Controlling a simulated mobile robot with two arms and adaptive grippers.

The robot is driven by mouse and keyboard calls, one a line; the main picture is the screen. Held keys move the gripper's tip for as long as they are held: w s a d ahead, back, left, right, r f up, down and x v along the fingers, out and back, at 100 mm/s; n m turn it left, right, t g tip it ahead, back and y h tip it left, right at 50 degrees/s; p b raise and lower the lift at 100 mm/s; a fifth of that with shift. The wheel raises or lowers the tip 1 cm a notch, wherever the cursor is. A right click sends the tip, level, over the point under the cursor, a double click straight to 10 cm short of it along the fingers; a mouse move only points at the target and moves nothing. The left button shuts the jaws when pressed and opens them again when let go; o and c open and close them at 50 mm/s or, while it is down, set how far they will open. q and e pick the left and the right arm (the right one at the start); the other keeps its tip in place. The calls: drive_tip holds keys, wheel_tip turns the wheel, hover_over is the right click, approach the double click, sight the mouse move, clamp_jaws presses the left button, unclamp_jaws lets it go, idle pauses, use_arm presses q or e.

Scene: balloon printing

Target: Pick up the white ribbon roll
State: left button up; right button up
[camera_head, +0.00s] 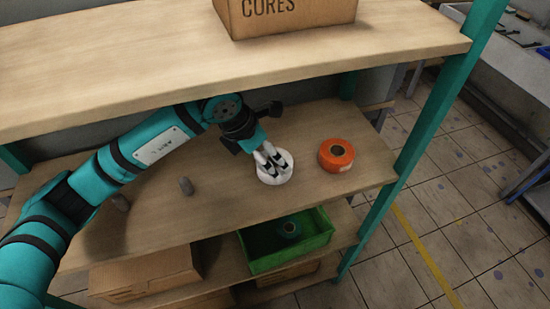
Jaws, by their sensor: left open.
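The white ribbon roll (283,177) lies on the middle shelf of a wooden rack. My left gripper (271,160) reaches in under the top shelf, with its fingers pointing down over the roll. The fingers are open and cover part of the roll's middle. I cannot tell whether they touch it. My right gripper is not in view.
An orange roll (336,154) lies just right of the white roll. The top shelf (150,66) overhangs my arm. A green crate (262,262) stands below.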

use_arm(q)
drive_tip(key=shift+w+d+f+p, duration=0.15)
drive_tip(key=shift+w+d+p, duration=0.25)
drive_tip(key=shift+d, duration=0.25)
drive_tip(key=p+x, duration=0.1)
drive_tip(key=x, duration=0.2)
drive_tip(key=shift+w+d+f, duration=0.15)
drive_tip(key=shift+f, duration=0.6)
drive_tip(key=shift+w, duration=0.1)
drive_tip(key=c, duration=1.1)
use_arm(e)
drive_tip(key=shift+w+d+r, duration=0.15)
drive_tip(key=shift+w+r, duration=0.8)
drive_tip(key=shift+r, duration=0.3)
use_arm(q)
drive_tip(key=shift+r, duration=0.1)
